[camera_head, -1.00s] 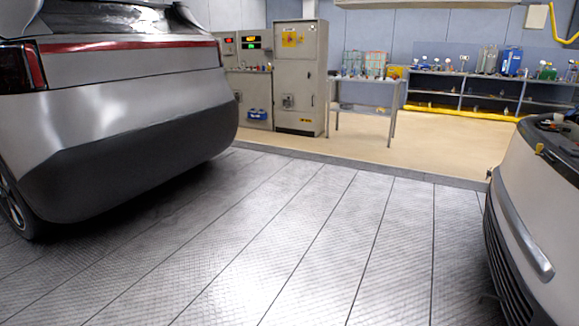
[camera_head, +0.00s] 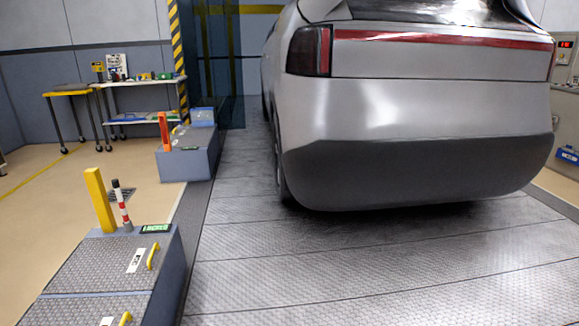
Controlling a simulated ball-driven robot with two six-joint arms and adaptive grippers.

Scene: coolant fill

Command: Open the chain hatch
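A blue-grey box with a tread-plate top stands at the lower left. Its farther lid (camera_head: 119,263) is flat and looks shut, with a yellow handle (camera_head: 153,256) and a white label. A nearer lid (camera_head: 90,309), cut off by the bottom edge, has another yellow handle (camera_head: 126,318). I cannot read the labels, so I cannot tell which lid is the chain hatch. A second blue-grey box (camera_head: 203,163) with an orange post stands farther back. Neither gripper is in view.
A silver car (camera_head: 420,110) stands on the metal floor at centre and right. Carts (camera_head: 145,83) stand at the back left. The plate floor (camera_head: 300,265) is clear.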

